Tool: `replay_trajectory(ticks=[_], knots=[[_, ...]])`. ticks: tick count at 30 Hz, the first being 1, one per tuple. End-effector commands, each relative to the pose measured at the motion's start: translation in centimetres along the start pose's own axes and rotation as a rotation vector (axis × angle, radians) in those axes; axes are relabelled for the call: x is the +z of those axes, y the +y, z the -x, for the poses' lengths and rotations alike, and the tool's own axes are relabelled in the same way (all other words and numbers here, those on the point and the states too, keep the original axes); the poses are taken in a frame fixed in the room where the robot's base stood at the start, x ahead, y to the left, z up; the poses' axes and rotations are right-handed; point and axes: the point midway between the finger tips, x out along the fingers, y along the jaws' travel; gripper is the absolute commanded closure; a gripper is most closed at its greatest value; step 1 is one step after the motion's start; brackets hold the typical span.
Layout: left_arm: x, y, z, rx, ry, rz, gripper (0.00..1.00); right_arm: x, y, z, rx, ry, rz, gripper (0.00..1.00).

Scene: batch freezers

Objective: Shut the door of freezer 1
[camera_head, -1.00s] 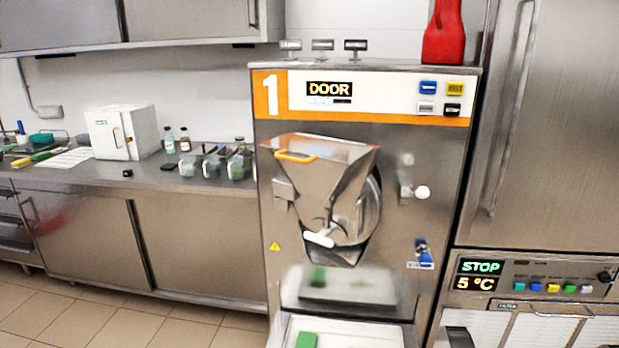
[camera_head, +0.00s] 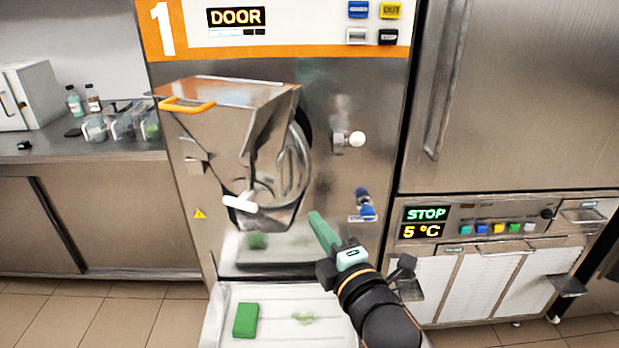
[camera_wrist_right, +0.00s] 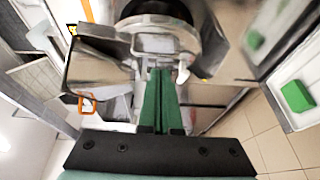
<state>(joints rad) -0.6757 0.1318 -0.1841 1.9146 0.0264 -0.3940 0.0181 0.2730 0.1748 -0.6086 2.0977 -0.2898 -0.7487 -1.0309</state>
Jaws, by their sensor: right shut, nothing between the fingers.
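Freezer 1 has an orange and white top panel (camera_head: 190,28) whose display reads DOOR. Its steel door (camera_head: 225,125) stands swung out on the left of the round barrel opening (camera_head: 295,165). An orange handle (camera_head: 186,105) is at the door's upper left and a white-tipped lever (camera_head: 240,203) is at its lower edge. My right gripper (camera_head: 318,222) is shut and empty, with green fingers, in front of the freezer, right of and below the door. In the wrist view the green fingers (camera_wrist_right: 160,95) point toward the barrel, and the orange handle (camera_wrist_right: 87,103) shows at left. My left gripper is not in view.
A tray (camera_head: 285,292) with a green sponge (camera_head: 245,320) sits below the door. A white knob (camera_head: 357,138) and a blue tap (camera_head: 365,205) are on the freezer front at right. A cabinet unit showing STOP (camera_head: 425,214) stands to the right, a counter (camera_head: 80,150) to the left.

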Motion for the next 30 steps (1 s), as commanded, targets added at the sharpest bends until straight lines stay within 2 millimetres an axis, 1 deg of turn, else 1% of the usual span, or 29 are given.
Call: replay_trajectory(ticks=[2,5,8,18,23,24,27,30], knots=[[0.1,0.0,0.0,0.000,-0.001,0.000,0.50,-0.1,0.5,-0.3,0.009,0.002,0.024,1.00],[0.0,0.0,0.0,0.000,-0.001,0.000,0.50,-0.1,0.5,-1.0,0.009,0.001,0.027,1.00],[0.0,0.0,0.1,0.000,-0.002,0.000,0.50,-0.1,0.6,-2.3,0.009,0.000,0.025,1.00],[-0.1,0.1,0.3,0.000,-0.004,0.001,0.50,-0.2,0.6,-8.0,0.008,0.001,0.022,1.00],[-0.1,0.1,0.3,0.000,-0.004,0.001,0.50,-0.1,0.6,-10.3,0.009,0.001,0.021,1.00],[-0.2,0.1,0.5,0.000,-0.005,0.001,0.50,0.5,0.7,-10.7,0.008,-0.002,0.024,1.00],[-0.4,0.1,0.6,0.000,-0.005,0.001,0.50,1.6,0.7,-11.7,0.008,-0.001,0.023,1.00],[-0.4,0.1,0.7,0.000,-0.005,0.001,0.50,2.2,0.7,-12.4,0.008,0.001,0.024,1.00]])
